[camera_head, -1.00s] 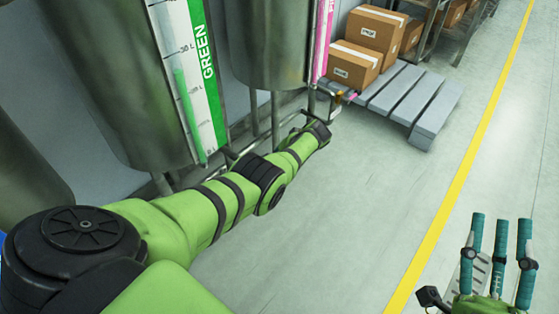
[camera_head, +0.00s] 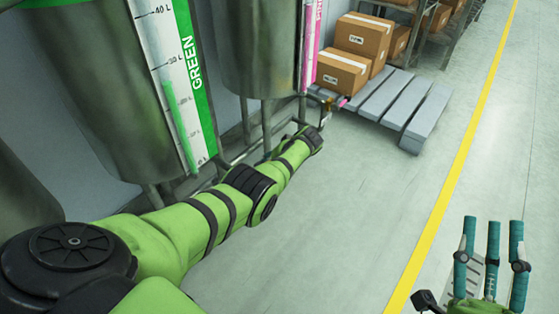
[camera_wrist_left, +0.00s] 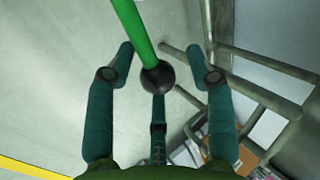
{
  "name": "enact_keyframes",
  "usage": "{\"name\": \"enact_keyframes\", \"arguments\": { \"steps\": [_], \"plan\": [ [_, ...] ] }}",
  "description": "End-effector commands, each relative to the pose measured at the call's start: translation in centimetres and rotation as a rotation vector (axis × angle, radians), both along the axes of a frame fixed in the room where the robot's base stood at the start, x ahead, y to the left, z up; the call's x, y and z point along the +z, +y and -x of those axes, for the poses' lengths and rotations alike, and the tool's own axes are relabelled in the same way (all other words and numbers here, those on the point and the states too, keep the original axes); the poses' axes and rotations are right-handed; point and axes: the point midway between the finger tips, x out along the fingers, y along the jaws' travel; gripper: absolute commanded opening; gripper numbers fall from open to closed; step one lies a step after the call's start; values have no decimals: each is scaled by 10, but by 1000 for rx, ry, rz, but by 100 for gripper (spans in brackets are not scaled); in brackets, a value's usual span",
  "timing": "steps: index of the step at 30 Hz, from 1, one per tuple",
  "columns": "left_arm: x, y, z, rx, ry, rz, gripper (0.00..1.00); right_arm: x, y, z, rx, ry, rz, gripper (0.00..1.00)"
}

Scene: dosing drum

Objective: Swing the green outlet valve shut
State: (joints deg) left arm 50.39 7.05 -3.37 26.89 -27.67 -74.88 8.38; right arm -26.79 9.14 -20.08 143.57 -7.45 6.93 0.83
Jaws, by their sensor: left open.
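The green valve handle (camera_wrist_left: 134,36) is a green bar ending in a black ball knob (camera_wrist_left: 157,78) in the left wrist view. My left gripper (camera_wrist_left: 160,52) is open, with fingers on either side of the handle and a third finger below the knob. The side fingers look apart from the bar; I cannot tell whether the third touches the knob. In the head view my left arm hides the green valve, and the left gripper is out of sight. The tank with the GREEN scale (camera_head: 190,85) stands at left. My right gripper (camera_head: 492,225) is open and empty at lower right.
A second tank (camera_head: 255,50) stands beyond the green one, with a pink-marked strip (camera_head: 312,45). Cartons (camera_head: 340,72) sit on a grey pallet (camera_head: 425,118). Metal pipes (camera_wrist_left: 262,92) run close to the left gripper's right finger. The floor right of my arm is clear.

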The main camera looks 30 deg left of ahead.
Motion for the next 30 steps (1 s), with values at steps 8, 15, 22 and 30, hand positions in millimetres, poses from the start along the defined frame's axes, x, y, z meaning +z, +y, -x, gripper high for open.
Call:
{"name": "enact_keyframes", "arguments": {
  "steps": [8,15,22,30],
  "plan": [
    [22,-16,1,-2,-4,2,54,0,0,0,0,0,0,40],
    [61,-42,2,-3,-6,1,54,0,0,0,-1,0,-1,40],
    [91,-60,3,-3,-4,0,54,0,0,0,-1,0,-1,40],
    [98,-65,3,-1,-3,-1,54,0,0,0,-1,0,1,40]
  ]
}}
